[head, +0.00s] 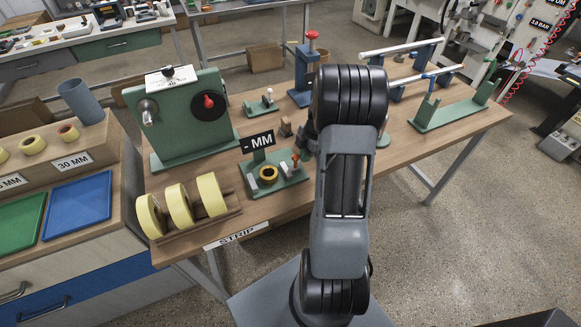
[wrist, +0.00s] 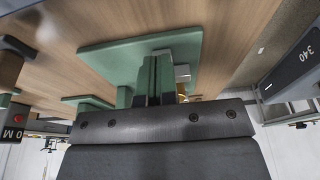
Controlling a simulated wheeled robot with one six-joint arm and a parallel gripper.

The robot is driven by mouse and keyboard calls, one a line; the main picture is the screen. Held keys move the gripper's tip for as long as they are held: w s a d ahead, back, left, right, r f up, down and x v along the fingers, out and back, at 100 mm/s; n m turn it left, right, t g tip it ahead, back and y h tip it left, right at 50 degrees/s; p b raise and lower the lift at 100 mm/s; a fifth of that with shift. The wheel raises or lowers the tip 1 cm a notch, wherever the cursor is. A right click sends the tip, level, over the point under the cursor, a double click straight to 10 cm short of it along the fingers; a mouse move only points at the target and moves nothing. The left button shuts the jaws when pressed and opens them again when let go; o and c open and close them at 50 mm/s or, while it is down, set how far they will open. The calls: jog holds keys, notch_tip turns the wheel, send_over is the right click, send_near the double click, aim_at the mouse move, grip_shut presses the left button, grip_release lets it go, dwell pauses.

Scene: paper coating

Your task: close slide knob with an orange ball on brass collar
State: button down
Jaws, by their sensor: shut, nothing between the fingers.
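The slide knob (head: 296,158) is a small orange tip on the small green fixture (head: 285,187), near the front edge of the bench, just left of my arm. Its brass collar is too small to make out in the head view. My gripper (wrist: 163,78) is shut and empty in the wrist view, with a green plate (wrist: 105,60) close beyond it. In the head view my arm hides most of the gripper. I cannot tell whether the gripper touches the knob, and the knob is not clear in the wrist view.
A sign reading "- MM" (head: 258,142) stands behind the fixture. A rack of yellow rolls (head: 179,204) is to its left, and a tall green device with a red knob (head: 182,115) is behind. A red-topped blue press (head: 303,80) stands further back. The bench's right part holds a long green stand (head: 455,112).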

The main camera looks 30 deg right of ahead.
aim_at(294, 157)
jog(key=shift+a, duration=0.1)
jog(key=shift+w+a+b, duration=0.15)
jog(key=shift+a+b, duration=0.1)
jog(key=shift+a, duration=0.8)
jog(key=shift+w+a+b, duration=0.15)
jog(key=shift+a+b, duration=0.05)
jog(key=shift+a, duration=0.8)
jog(key=shift+r, duration=0.1)
jog(key=shift+d+p+v, duration=0.25)
jog(key=shift+p+v, duration=0.4)
jog(key=shift+v, duration=0.95)
jog(key=b+v, duration=0.1)
jog(key=v, duration=1.2)
